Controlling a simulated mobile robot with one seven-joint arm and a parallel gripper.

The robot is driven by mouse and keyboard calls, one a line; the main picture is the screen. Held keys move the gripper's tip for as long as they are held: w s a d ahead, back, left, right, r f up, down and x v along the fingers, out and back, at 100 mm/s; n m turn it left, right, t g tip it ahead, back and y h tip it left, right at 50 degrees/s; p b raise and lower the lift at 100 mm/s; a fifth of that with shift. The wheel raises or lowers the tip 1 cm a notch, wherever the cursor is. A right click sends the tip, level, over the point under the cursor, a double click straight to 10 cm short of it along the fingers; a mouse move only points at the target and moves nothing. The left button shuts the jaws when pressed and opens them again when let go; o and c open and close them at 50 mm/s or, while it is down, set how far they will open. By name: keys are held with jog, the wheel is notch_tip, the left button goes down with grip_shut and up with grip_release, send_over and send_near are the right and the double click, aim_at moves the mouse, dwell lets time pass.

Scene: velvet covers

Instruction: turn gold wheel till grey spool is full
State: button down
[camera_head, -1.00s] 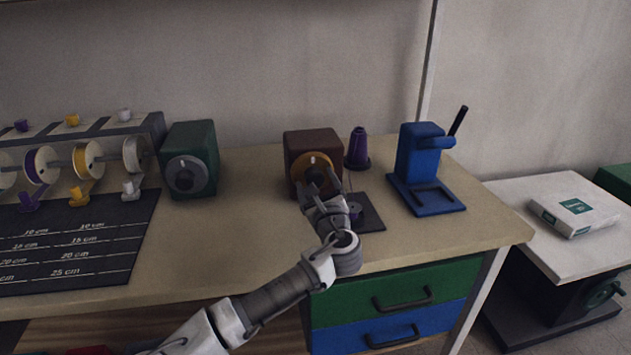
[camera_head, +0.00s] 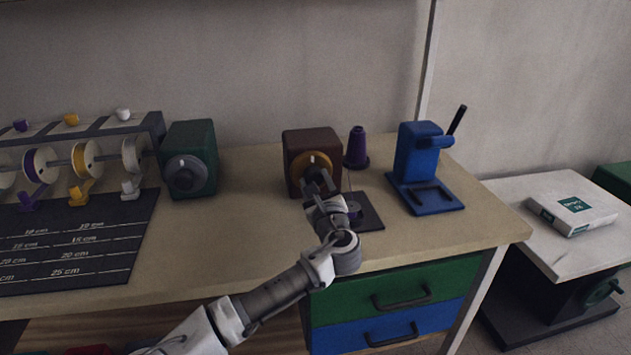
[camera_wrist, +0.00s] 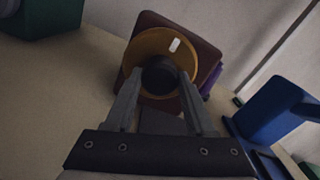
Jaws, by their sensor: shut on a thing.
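The gold wheel (camera_head: 300,164) is on the front of a dark brown box (camera_head: 300,138), with a white mark near its top. In the wrist view the gold wheel (camera_wrist: 147,48) has a dark round knob (camera_wrist: 158,76) at its centre. My gripper (camera_wrist: 160,78) has one finger on each side of this knob and is shut on it; it also shows in the head view (camera_head: 317,181). A small spool with purple on it (camera_head: 354,212) stands on a dark plate (camera_head: 371,222) right of my gripper, partly hidden by my arm. I cannot tell how full it is.
A purple thread cone (camera_head: 357,148) stands behind the plate. A blue stand with a lever (camera_head: 417,155) is to the right. A green box with a grey dial (camera_head: 190,135) and a rack of ribbon reels (camera_head: 87,160) are to the left. The tabletop between is clear.

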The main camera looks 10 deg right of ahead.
jog(key=m+p, duration=0.2)
jog(key=m, duration=0.1)
jog(key=shift+r, duration=0.2)
jog(key=m+p, duration=0.2)
jog(key=m, duration=0.2)
jog(key=shift+p, duration=0.3)
jog(key=m+p, duration=0.1)
jog(key=m, duration=0.3)
jog(key=shift+m+p, duration=0.3)
jog(key=shift+p, duration=0.1)
jog(key=m, duration=0.3)
jog(key=shift+m+p, duration=0.3)
jog(key=shift+p, duration=0.1)
jog(key=m, duration=0.3)
jog(key=shift+m, duration=0.3)
jog(key=m, duration=0.3)
jog(key=shift+f+m, duration=0.1)
jog(key=shift+m, duration=0.2)
jog(key=m+b, duration=0.2)
jog(key=m, duration=0.2)
jog(key=shift+m+b, duration=0.3)
jog(key=shift+b, duration=0.05)
jog(key=shift+m+b, duration=1.1)
jog(key=shift+m, duration=0.5)
